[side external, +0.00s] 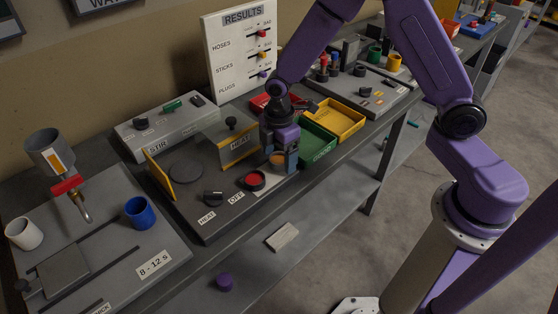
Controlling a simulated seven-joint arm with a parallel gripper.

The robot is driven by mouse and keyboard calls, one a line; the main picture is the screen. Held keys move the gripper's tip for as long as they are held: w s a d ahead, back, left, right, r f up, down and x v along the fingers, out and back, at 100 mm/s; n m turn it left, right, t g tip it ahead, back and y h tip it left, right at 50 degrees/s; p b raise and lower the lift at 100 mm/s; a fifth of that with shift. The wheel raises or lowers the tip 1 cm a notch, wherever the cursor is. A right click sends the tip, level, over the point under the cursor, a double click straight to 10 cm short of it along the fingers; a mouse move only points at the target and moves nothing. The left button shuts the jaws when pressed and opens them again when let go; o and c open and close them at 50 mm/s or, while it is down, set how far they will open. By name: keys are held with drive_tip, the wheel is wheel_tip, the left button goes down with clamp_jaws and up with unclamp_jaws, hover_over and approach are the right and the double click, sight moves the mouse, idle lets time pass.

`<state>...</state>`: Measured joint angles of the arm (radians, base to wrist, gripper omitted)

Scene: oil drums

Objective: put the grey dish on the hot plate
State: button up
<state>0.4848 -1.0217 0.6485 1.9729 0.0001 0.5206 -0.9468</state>
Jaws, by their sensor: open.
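The hot plate (186,173) is a dark round disc on the dark HEAT station, with nothing on it. A yellow end panel stands to its left, and a clear panel to its right. My gripper (279,160) points down at the right end of this station, to the right of the hot plate. Its jaws are open, with a small round orange-brown-topped thing (277,159) low between or just behind them. This may be the grey dish, but the fingers hide its sides and I cannot tell its colour or whether they touch it.
A red button (254,180) and a black knob (213,198) sit at the station's front. Green (316,142) and yellow (338,119) trays stand right of my gripper. The STIR box (160,128) is behind. A blue cup (140,212) and white cup (24,233) stand left.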

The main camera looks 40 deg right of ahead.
drive_tip(key=shift+f, duration=0.25)
drive_tip(key=c, duration=1.2)
drive_tip(key=shift+r, duration=0.2)
drive_tip(key=shift+c, duration=0.2)
drive_tip(key=shift+r, duration=0.25)
wheel_tip(320, 180, up, 2)
drive_tip(key=shift+w+r, duration=0.1)
drive_tip(key=shift+r, duration=0.05)
drive_tip(key=s+d+r, duration=0.3)
drive_tip(key=s+r, duration=0.7)
drive_tip(key=s, duration=0.3)
drive_tip(key=shift+s+d, duration=0.3)
drive_tip(key=shift+d, duration=0.05)
